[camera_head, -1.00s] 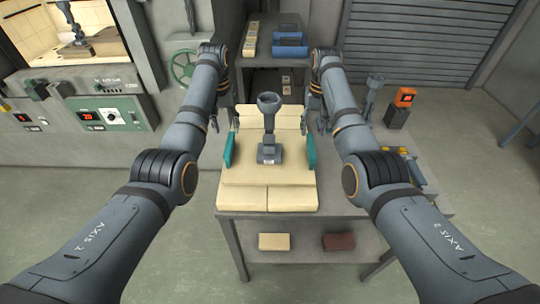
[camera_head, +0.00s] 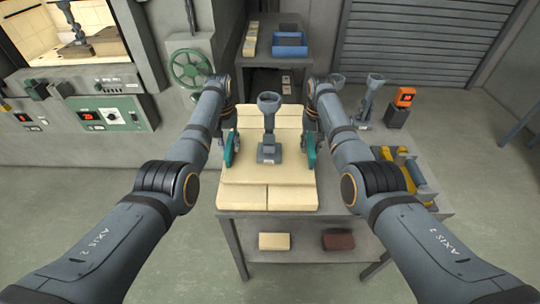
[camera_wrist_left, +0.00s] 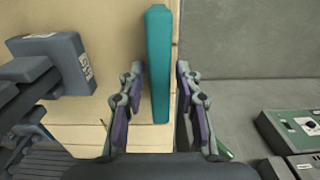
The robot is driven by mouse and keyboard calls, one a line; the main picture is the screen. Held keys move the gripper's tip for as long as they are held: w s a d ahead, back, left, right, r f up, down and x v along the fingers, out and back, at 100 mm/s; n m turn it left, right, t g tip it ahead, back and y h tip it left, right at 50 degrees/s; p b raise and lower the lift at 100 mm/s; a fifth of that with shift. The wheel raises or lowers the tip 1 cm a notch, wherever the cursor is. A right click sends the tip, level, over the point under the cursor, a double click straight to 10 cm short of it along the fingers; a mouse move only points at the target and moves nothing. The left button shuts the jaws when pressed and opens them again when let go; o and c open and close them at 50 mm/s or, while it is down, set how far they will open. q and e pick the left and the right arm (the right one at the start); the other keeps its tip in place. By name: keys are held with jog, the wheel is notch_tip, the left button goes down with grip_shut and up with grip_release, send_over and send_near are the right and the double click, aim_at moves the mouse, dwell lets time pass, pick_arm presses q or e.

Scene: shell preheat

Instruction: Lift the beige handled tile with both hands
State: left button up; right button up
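The beige handled tile (camera_head: 245,173) lies level on a block-topped table, with an upright teal handle on each side. My left gripper (camera_head: 227,138) is at its left handle (camera_head: 229,150). In the left wrist view that teal handle (camera_wrist_left: 158,45) stands between the two fingers of my left gripper (camera_wrist_left: 157,82), which are open with gaps on both sides. My right gripper (camera_head: 311,133) is at the right handle (camera_head: 309,152); its fingers are too small and covered to read. A grey funnel-topped casting (camera_head: 268,125) stands upright on the tile.
A second grey casting (camera_head: 369,100) and an orange-faced device (camera_head: 402,100) stand on the table to the right, with yellow-handled tools (camera_head: 405,165) nearer. A blue bin (camera_head: 289,42) is on the back shelf. A furnace with a control panel (camera_head: 105,113) stands left.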

pick_arm(q)
grip_shut()
pick_arm(e)
grip_shut()
pick_arm(q)
jog(key=shift+w+r, duration=0.15)
jog(key=shift+r, duration=0.05)
pick_arm(e)
jog(key=shift+w+r, duration=0.15)
jog(key=shift+r, duration=0.05)
